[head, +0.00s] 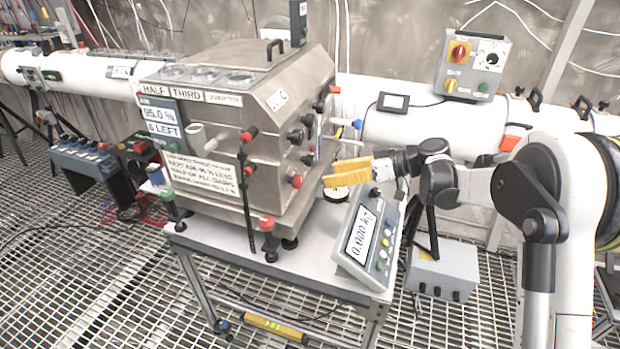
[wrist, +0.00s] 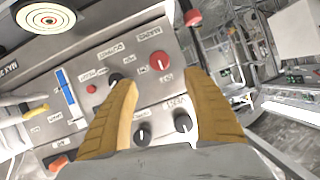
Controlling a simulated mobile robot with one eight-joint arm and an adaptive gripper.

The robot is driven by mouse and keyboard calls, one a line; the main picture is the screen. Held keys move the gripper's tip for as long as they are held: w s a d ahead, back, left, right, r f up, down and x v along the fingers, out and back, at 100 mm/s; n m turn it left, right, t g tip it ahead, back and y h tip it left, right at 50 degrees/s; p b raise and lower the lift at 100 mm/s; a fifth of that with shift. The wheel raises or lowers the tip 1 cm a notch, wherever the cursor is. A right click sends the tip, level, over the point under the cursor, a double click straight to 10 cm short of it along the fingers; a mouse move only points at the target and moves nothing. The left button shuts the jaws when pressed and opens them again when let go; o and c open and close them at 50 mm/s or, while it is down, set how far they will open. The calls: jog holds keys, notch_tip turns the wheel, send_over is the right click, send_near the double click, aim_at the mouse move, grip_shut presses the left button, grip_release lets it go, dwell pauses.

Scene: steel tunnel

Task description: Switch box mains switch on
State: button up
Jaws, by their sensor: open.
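The steel box (head: 290,100) stands on a small table, with knobs on its right side. In the wrist view its grey panel (wrist: 130,55) carries a red rotary knob (wrist: 159,62), the mains switch, under a label that reads like MAINS, with small ON and OFF labels beside it. I cannot tell which label its white mark points at. My gripper (wrist: 160,80) is open and empty, its yellow fingers on either side of the mains switch in that view. In the head view my gripper (head: 346,172) is at the box's right side; contact cannot be told.
Black knobs (wrist: 182,122) and a small red button (wrist: 91,89) sit near the mains switch. A red-capped part (wrist: 193,17) sticks out at the panel's edge. A scale (head: 366,240) stands below my gripper. A grey control box (head: 472,62) is at upper right.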

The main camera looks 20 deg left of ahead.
aim_at(301, 180)
jog(key=b+x, duration=0.3)
jog(key=x, duration=0.8)
jog(key=shift+d, duration=0.1)
jog(key=c, duration=1.2)
